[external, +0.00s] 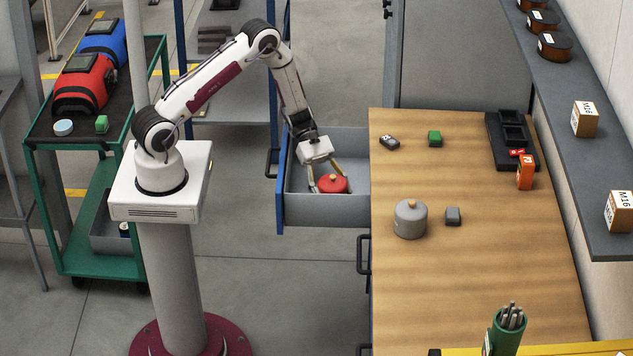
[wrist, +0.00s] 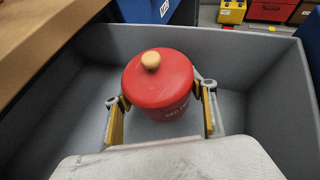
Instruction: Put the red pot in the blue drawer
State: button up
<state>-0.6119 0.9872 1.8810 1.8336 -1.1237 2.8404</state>
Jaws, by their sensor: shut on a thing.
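The red pot (external: 332,184) has a red lid with a tan knob. It is inside the open blue drawer (external: 281,188), which has a blue front and grey inner walls. My gripper (external: 328,180) reaches down into the drawer and is shut on the pot. In the wrist view, the fingers (wrist: 165,108) are on either side of the red pot (wrist: 155,82). The grey drawer wall (wrist: 240,45) surrounds it there. The pot is upright and low in the drawer; I cannot tell whether its base touches the drawer floor.
The wooden bench (external: 480,270) stands right of the drawer. A green cart (external: 57,165) stands at the left. The drawer has free room around the pot.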

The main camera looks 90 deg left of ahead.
aim_at(328, 176)
jog(key=shift+f, duration=1.75)
jog(key=shift+f, duration=0.1)
jog(key=o, duration=1.4)
jog(key=shift+o, duration=0.2)
jog(key=shift+s+a+r, duration=0.15)
jog(key=shift+a+r, duration=0.15)
jog(key=v, duration=0.2)
jog(key=shift+a+r, duration=0.15)
jog(key=shift+r, duration=0.2)
notch_tip(328, 176, up, 5)
jog(key=shift+f, duration=0.25)
jog(key=shift+s+r, duration=0.1)
jog(key=shift+r, duration=0.85)
